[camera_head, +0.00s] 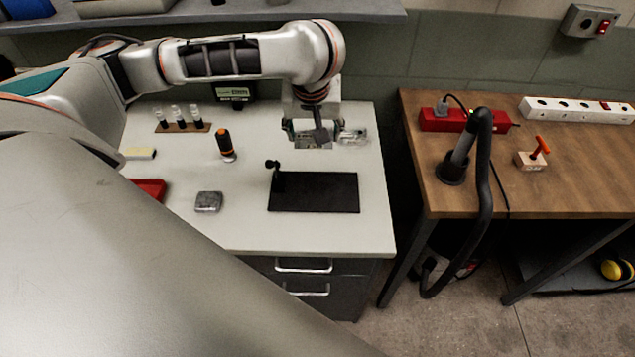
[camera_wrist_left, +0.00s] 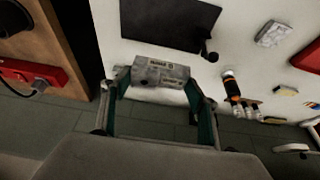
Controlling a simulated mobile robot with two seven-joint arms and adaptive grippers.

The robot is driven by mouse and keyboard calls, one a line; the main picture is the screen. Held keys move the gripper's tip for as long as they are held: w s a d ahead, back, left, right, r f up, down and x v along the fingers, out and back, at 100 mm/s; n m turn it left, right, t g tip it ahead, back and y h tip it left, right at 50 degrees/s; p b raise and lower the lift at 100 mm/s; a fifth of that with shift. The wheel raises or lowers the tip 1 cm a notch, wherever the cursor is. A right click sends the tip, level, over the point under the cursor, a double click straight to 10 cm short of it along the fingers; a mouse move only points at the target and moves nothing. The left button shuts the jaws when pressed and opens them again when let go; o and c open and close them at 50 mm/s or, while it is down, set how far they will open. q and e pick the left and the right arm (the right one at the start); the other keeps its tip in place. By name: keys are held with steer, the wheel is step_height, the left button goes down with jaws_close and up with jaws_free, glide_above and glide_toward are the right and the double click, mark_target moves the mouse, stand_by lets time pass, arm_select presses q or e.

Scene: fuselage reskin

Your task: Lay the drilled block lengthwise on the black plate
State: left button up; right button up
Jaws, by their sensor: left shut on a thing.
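My left gripper (camera_head: 313,132) hangs over the back part of the white worktop. It is shut on the drilled block (camera_wrist_left: 160,72), a grey block with dark lettering and a dark hole, which lies crosswise between the two fingers in the left wrist view. In the head view the block (camera_head: 313,143) is partly hidden by the gripper. The black plate (camera_head: 320,193) lies flat on the worktop, nearer the front edge than the gripper, with a small black post at its back left corner. It also shows in the left wrist view (camera_wrist_left: 172,22). My right gripper is not in view.
An orange-and-black tool (camera_head: 226,145) stands left of the plate. A grey metal block (camera_head: 208,201), a red tray (camera_head: 150,188) and a rack of small bottles (camera_head: 182,126) are farther left. A wooden table (camera_head: 570,190) stands to the right across a gap.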

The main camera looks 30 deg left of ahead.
arm_select(q)
step_height(320, 180, down, 11)
steer(key=shift+f, duration=0.1)
steer(key=shift+w+f, duration=0.1)
steer(key=shift+f, duration=2.6)
steer(key=shift+f, duration=0.1)
steer(key=o, duration=1.5)
steer(key=v, duration=1.2)
